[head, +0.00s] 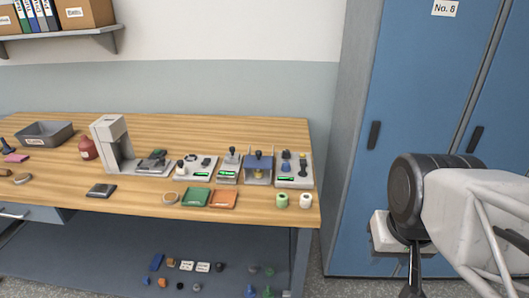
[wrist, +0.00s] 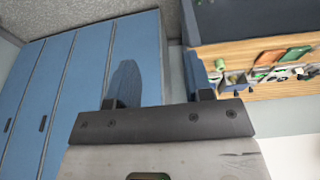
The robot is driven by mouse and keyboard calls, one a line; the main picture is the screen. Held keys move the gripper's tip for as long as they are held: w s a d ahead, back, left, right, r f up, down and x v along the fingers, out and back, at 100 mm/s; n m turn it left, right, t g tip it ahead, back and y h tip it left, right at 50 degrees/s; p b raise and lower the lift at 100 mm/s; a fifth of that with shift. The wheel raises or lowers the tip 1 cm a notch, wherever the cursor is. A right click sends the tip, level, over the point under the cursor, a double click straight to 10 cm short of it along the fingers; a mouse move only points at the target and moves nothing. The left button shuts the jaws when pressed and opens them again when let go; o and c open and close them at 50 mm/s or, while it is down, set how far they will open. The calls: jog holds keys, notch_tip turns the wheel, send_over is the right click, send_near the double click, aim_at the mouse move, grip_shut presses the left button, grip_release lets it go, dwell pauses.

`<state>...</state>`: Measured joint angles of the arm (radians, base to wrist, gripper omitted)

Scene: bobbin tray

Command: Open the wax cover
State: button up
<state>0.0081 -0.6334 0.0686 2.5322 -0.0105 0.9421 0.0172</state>
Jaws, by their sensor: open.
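Small devices stand in a row along the wooden bench in the head view. Among them is a blue-topped unit (head: 258,165) with a yellow piece under its top. To its left is a grey machine (head: 112,145) with a low dark-topped part (head: 154,161) at its foot. No readable label shows which part is the wax cover, and I cannot tell whether any cover is open. My gripper (wrist: 158,84) is open and empty in the wrist view, its two fingers well apart. It is away from the bench, near the blue lockers.
The bench (head: 60,185) also bears a grey tray (head: 45,134), a red bottle (head: 87,148), green (head: 196,197) and orange (head: 223,199) pads and two small spools. Small items lie on the lower shelf. Blue lockers (head: 415,100) stand to the right.

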jog(key=shift+o, duration=0.2)
jog(key=shift+w+a+r, duration=0.1)
jog(key=shift+w+r, duration=0.2)
jog(key=shift+w, duration=0.2)
jog(key=w+a+r, duration=0.2)
jog(key=w, duration=0.5)
jog(key=w+a+r, duration=0.1)
jog(key=w+r, duration=0.1)
jog(key=w, duration=0.4)
jog(key=n+g, duration=0.3)
send_over(259, 151)
jog(key=f, duration=0.6)
jog(key=s+f, duration=0.1)
jog(key=f, duration=0.3)
jog(key=shift+d, duration=0.3)
jog(key=shift+w+a+f, duration=0.3)
jog(key=shift+w+a, duration=0.1)
jog(key=shift+f, duration=3.9)
